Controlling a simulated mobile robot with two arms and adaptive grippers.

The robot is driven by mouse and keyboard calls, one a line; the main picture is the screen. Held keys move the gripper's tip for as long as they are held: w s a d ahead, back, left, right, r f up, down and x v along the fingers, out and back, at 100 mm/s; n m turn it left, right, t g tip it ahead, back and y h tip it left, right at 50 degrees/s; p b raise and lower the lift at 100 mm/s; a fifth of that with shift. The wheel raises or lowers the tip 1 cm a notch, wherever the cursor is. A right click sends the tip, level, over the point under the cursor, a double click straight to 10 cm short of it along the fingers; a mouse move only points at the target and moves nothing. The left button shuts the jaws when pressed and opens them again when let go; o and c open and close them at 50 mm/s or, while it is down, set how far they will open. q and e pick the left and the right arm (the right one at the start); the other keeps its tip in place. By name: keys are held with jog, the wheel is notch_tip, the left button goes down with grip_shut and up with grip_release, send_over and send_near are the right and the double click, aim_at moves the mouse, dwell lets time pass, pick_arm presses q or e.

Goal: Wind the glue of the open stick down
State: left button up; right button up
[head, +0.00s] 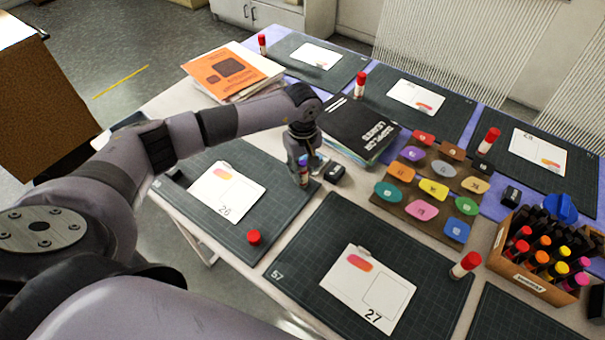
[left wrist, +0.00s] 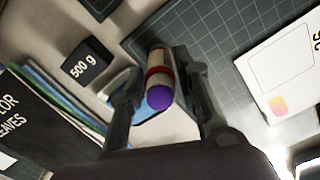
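The open glue stick (head: 304,178) stands near the right edge of the dark mat that holds card 26 (head: 227,193). In the left wrist view, the purple glue (left wrist: 159,97) sticks out above a red band on the stick (left wrist: 157,57). My left gripper (head: 303,164) points down over the stick, with its fingers close on both sides. It looks shut on it, though the contact is partly hidden. A loose red cap (head: 254,237) lies on the same mat, apart from the stick. My right gripper is in neither view.
A black 500 g weight (head: 334,172) stands just right of the stick. A black book (head: 357,128) lies behind it.

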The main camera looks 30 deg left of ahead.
aim_at(303, 177)
pick_arm(q)
jog(key=shift+f, duration=2)
jog(key=shift+c, duration=0.2)
jog(key=c, duration=0.7)
jog(key=shift+o, duration=0.2)
